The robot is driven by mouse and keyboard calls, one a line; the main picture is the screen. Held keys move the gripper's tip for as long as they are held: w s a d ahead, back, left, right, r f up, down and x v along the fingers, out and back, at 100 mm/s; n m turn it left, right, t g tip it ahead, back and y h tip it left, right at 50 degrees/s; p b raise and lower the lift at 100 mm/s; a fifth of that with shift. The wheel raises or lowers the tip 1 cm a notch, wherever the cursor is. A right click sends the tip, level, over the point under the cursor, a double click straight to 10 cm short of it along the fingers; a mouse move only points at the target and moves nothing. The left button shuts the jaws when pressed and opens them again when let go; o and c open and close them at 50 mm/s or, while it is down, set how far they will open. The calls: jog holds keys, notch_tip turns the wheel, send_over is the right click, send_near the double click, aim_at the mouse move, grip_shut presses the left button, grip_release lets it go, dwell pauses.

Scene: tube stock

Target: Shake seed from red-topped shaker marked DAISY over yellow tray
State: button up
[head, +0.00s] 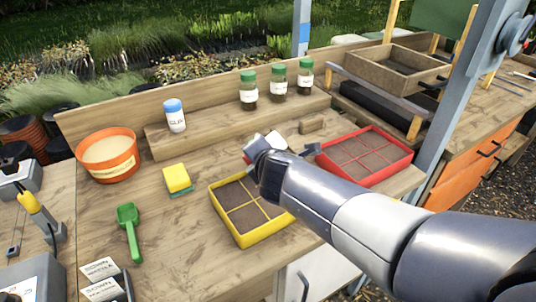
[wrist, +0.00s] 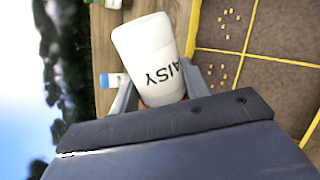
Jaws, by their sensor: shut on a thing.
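My gripper (head: 262,152) is over the far part of the yellow tray (head: 222,216). It is shut on the white shaker (wrist: 150,50), whose visible lettering reads "AISY" in the wrist view. The shaker is tipped over. Its red top is mostly hidden by my gripper, with only a sliver of red showing. The yellow tray has dark soil split into compartments by yellow dividers; it also shows in the wrist view (wrist: 250,22). Several pale seeds (wrist: 225,70) lie on the soil in two of its compartments there.
A red tray (head: 365,178) stands right of the yellow one. A blue-topped shaker (head: 174,115) and green-topped jars (head: 278,80) stand on the raised shelf. A sponge (head: 176,178), green scoop (head: 130,230) and orange pot (head: 108,155) are to the left.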

aim_at(248, 162)
jog(key=shift+s+a+b, duration=0.3)
jog(key=shift+s+a, duration=0.3)
jog(key=shift+a, duration=0.15)
jog(key=shift+s+a+b, duration=0.25)
jog(key=shift+s+a, duration=0.3)
jog(key=shift+a, duration=0.2)
notch_tip(248, 162, down, 3)
jog(key=b, duration=0.3)
jog(key=shift+f, duration=0.15)
jog(key=shift+r, duration=0.2)
notch_tip(248, 162, up, 3)
jog(key=p, duration=0.3)
jog(key=shift+r, duration=0.1)
